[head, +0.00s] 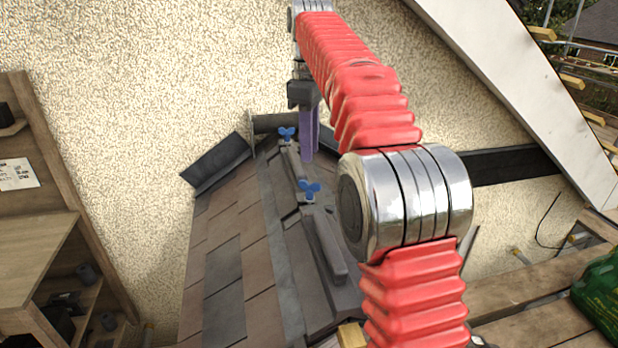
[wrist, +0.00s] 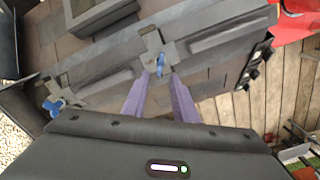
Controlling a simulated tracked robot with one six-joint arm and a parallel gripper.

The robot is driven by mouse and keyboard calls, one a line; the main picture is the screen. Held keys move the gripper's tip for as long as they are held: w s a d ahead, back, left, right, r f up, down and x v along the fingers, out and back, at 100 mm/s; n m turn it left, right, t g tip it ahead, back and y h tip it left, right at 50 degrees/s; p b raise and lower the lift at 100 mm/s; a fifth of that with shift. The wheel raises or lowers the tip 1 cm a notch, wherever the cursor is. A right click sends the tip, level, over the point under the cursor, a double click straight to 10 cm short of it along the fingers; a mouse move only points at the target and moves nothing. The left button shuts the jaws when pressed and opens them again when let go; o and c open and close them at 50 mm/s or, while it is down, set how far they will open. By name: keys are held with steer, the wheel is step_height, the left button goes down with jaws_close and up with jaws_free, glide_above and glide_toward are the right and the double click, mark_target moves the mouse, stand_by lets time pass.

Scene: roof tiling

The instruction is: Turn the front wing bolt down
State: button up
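Two blue wing bolts stand on dark clamps along the roof ridge. The front wing bolt (head: 309,188) is nearer to me in the head view; the rear wing bolt (head: 288,133) is nearer the wall. My gripper (head: 307,158) points down with its purple fingers, right of the rear bolt and behind the front one in the head view. In the wrist view, my gripper (wrist: 164,75) is open, with a gap between the fingers. The front bolt (wrist: 160,66) shows at the fingertips, within that gap; contact cannot be told. The rear bolt (wrist: 55,106) is at the left.
Dark ridge pieces (head: 325,245) lie along the ridge, with brown tiles (head: 215,265) on the left slope. A rendered wall (head: 210,60) rises behind. A wooden shelf unit (head: 40,220) stands at the left. Wooden planks (head: 535,310) and a green bag (head: 600,300) are at the right.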

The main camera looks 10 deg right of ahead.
mark_target(310, 190)
steer(key=shift+f, duration=4.4)
steer(key=shift+c, duration=0.6)
jaws_close()
